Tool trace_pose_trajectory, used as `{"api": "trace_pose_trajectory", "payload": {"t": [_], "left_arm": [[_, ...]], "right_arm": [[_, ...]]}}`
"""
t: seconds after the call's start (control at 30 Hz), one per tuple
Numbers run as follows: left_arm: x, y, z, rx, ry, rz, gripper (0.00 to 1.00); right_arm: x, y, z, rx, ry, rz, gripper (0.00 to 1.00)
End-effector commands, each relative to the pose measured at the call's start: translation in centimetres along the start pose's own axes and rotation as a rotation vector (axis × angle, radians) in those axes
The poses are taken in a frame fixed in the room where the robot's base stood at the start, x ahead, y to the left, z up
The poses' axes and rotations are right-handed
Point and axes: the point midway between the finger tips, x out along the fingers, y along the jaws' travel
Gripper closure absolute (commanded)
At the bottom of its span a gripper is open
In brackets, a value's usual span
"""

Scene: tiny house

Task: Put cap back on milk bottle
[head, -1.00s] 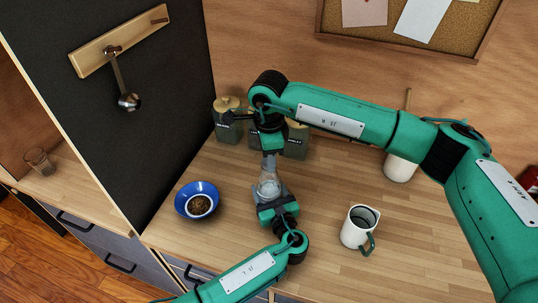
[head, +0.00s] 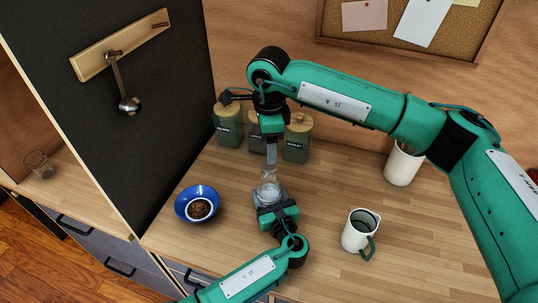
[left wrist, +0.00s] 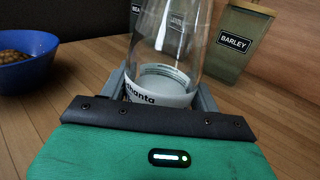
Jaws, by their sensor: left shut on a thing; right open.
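The milk bottle (head: 269,186) is clear glass and stands upright on the wooden counter. In the left wrist view its lower part (left wrist: 163,75) has a white band with dark lettering. My left gripper (left wrist: 160,92) is shut around the bottle's base, one finger on each side; it also shows in the head view (head: 270,203). My right gripper (head: 271,155) is open and points down directly above the bottle's mouth. Its fingers hide the bottle's top. I cannot make out the cap in these frames.
A blue bowl (head: 185,212) with brown contents is left of the bottle. Green lidded canisters (head: 229,130) stand behind it. A white pitcher (head: 354,235) is to the right and a white utensil holder (head: 401,168) is behind that. The counter between bottle and pitcher is clear.

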Motion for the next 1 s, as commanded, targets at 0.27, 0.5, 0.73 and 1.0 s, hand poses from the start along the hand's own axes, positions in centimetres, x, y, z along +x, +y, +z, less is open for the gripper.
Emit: {"api": "trace_pose_trajectory", "payload": {"t": [0.27, 0.5, 0.73, 1.0], "left_arm": [[0.0, 0.0, 0.1, -0.001, -0.001, 0.000, 1.00], [0.0, 0.0, 0.1, -0.001, -0.001, 0.000, 1.00], [0.0, 0.0, 0.1, -0.001, -0.001, 0.000, 0.32], [0.0, 0.0, 0.0, 0.000, 0.000, 0.000, 0.12]], "right_arm": [[-4.9, -0.1, 0.0, 0.000, 0.000, -0.001, 0.37], [-6.1, 0.0, 0.0, 0.000, 0.000, 0.001, 0.37], [-6.0, 0.0, 0.0, 0.000, 0.000, 0.001, 0.37], [-6.0, 0.0, 0.0, 0.000, 0.000, 0.001, 0.37]]}}
